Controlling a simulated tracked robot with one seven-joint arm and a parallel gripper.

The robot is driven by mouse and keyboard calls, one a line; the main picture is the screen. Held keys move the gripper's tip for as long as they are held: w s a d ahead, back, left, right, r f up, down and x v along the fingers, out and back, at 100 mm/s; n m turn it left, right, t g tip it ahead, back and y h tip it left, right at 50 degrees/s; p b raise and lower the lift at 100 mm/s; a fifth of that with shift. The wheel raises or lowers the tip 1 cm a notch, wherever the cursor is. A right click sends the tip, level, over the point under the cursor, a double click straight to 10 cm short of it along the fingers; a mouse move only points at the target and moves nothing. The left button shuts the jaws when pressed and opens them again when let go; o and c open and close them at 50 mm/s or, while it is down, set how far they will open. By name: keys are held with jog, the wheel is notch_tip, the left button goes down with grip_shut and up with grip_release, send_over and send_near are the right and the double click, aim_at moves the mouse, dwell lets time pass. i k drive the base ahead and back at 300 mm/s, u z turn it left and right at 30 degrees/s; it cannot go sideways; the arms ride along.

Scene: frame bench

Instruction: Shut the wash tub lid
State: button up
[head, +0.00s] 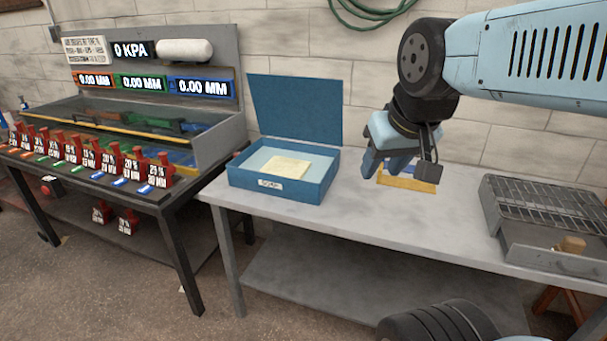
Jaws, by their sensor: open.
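The wash tub appears to be the blue open box (320,192) on the grey bench, with a small white label on its front that I cannot read surely. Its blue lid (295,108) stands raised at the back, tilted slightly away from upright. A pale yellow block (287,166) lies inside the box. My gripper (385,170) is open, to the right of the box and apart from it. It hangs over the bench, in front of a yellow item (408,181) that it partly hides.
A grey unit with a wire rack (545,207) and a drawer stands at the bench's right end. On the left is a dark table with a display panel (150,80) and several red labelled pieces (112,158).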

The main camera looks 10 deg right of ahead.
aim_at(305, 109)
jog(key=k, duration=0.55)
jog(key=u, duration=0.2)
jog(key=i, duration=0.85)
jog(key=z, duration=0.15)
jog(key=k, duration=0.35)
jog(key=u, duration=0.4)
jog(key=i, duration=1.5)
jog(key=z, duration=0.4)
